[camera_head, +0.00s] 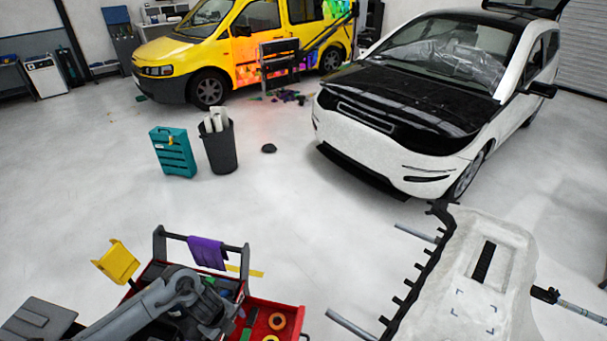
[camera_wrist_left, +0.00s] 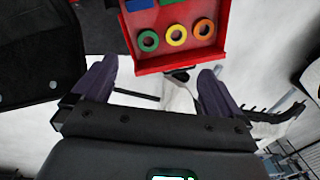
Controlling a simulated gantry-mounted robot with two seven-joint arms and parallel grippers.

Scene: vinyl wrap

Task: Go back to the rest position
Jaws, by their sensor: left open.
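My left arm comes in from the lower left in the head view and reaches over the red tool cart (camera_head: 290,307); its fingertips are hard to make out there. In the left wrist view my left gripper (camera_wrist_left: 155,88) is open, with its two dark purple fingers wide apart and nothing between them. The cart's red tray (camera_wrist_left: 185,60) lies just beyond the fingers, holding a green roll (camera_wrist_left: 148,40), a yellow roll (camera_wrist_left: 176,34) and an orange roll (camera_wrist_left: 203,28). My right gripper is in neither view.
A white bumper (camera_head: 505,250) lies on a stand at the right. A purple cloth (camera_head: 206,252) hangs on the cart's rail, beside a yellow holder (camera_head: 116,262). A black bin (camera_head: 219,148) and teal case (camera_head: 173,152) stand behind. A white car (camera_head: 400,100) and yellow van (camera_head: 230,50) are farther back.

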